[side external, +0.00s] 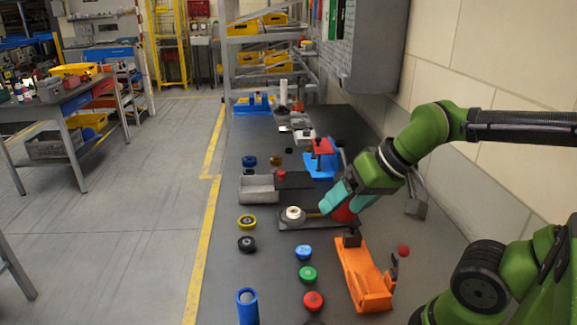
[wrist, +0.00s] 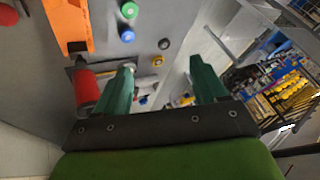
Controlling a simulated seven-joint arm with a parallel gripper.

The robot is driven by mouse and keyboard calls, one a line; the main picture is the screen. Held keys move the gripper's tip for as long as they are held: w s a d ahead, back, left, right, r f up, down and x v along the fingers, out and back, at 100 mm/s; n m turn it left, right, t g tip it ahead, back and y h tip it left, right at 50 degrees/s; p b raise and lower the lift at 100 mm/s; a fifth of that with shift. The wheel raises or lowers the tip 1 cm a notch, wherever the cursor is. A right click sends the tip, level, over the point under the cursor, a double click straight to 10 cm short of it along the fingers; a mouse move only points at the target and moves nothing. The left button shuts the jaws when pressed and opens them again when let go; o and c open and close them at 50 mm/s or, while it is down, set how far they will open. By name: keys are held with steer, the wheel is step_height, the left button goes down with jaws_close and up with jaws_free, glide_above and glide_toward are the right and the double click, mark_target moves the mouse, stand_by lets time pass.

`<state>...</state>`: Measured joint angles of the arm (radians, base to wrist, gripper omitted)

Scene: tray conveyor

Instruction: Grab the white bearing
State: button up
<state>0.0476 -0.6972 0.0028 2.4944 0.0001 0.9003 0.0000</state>
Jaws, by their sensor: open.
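The white bearing (side external: 294,212) is a pale ring on a dark flat tray (side external: 287,224) near the middle of the table in the side view. My gripper (side external: 341,203) has teal fingers, open and empty, to the right of the bearing and apart from it. The red cylinder (wrist: 87,88) is left of the left finger there. The bearing is not clearly seen in that view; the left finger may hide it.
An orange fixture (side external: 362,278) stands in front of the tray. Green (side external: 307,274), red (side external: 313,301) and yellow (side external: 247,222) round parts lie nearby. A grey bin (side external: 258,189) and a blue fixture (side external: 321,165) stand behind. The wall is on the right.

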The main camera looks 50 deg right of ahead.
steer(key=w+d+f+g, duration=0.2)
steer(key=w+d, duration=0.4)
steer(key=w, duration=0.1)
steer(key=n, duration=0.7)
glide_above(293, 210)
steer(key=s, duration=0.3)
steer(key=shift+h, duration=0.4)
step_height(293, 210, down, 14)
steer(key=shift+a+r, duration=0.1)
steer(key=shift+a, duration=0.05)
steer(key=x, duration=0.5)
steer(key=shift+w+d+f, duration=0.15)
steer(key=shift+d+f, duration=0.1)
steer(key=shift+d, duration=0.05)
steer(key=c, duration=1.3)
